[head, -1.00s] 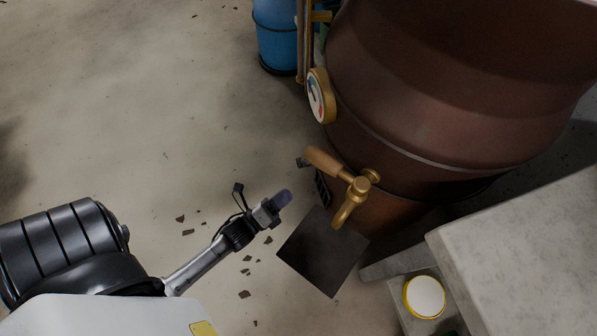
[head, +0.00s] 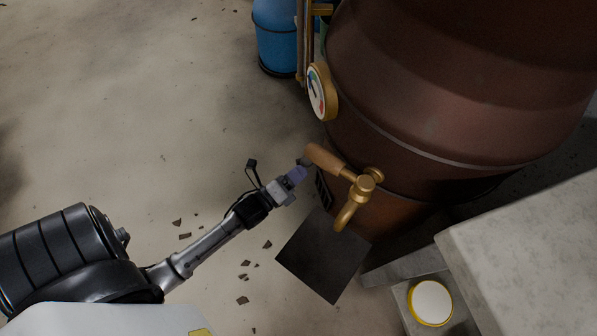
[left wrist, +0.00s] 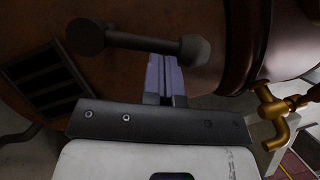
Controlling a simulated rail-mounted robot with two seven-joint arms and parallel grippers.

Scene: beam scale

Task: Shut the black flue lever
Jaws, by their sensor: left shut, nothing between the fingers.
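The black flue lever (left wrist: 145,43) shows in the left wrist view as a dark bar with a round pivot at its left end and a grey knob at its right end. It lies across the side of the brown boiler (head: 455,95). In the head view only a small dark end of the lever (head: 304,161) shows beside the wooden tap handle. My left gripper (head: 298,174) is shut and empty, its purple fingers close to the lever. In the left wrist view the fingertips (left wrist: 162,70) reach up to the bar near its knob; I cannot tell whether they touch it.
A brass tap (head: 362,188) with a wooden handle juts out just right of my left gripper. A dark plate (head: 322,258) lies below it. A gauge (head: 321,92) sits above on the boiler. A black grille (left wrist: 45,78) is below the lever. Floor to the left is open.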

